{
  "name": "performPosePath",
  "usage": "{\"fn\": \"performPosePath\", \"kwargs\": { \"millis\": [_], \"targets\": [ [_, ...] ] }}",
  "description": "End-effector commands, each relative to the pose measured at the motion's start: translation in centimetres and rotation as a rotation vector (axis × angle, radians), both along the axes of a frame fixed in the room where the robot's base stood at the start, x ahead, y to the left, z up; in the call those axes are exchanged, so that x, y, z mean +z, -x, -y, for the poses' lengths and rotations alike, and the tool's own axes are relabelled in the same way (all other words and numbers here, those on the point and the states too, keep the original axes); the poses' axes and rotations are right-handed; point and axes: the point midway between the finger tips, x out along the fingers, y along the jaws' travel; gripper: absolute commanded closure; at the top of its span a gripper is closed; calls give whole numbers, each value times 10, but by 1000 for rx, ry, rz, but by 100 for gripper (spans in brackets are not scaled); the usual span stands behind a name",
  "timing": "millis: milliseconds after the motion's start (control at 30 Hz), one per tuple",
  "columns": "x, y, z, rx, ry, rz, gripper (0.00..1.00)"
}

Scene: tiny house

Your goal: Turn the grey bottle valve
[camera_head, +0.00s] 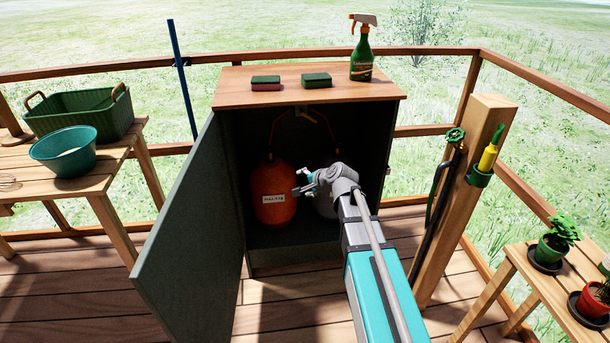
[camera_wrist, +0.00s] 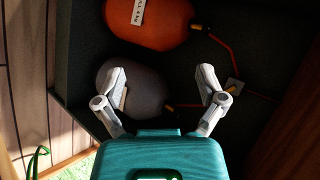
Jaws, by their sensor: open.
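The grey bottle (camera_head: 325,208) stands inside the open cabinet, to the right of the orange bottle (camera_head: 272,190), and my arm partly covers it. The grey bottle (camera_wrist: 138,92) also shows in the wrist view, where the picture is turned sideways. Its small orange-yellow valve end (camera_wrist: 170,107) is at its right end, between the spread fingers and close to my gripper's body. My gripper (camera_head: 303,183) is inside the cabinet opening in front of the bottles. In the wrist view my gripper (camera_wrist: 162,76) is open; I cannot tell if a finger touches the bottle.
The cabinet door (camera_head: 185,235) stands open at the left. Orange hoses (camera_wrist: 225,45) run from the bottles to a fitting (camera_wrist: 235,86). Sponges and a spray bottle (camera_head: 362,50) stand on the cabinet top (camera_head: 225,92). A wooden post (camera_head: 462,190) rises at the right.

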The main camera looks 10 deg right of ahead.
Motion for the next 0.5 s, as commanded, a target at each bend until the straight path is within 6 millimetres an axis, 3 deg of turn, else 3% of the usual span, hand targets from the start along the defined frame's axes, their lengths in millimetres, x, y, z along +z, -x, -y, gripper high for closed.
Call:
{"fn": "performPosePath", "kwargs": {
  "millis": [33,500],
  "targets": [
    [19,6,-1,18,23,-5,10],
    [86,50,-1,197,232,-66,10]
  ]
}}
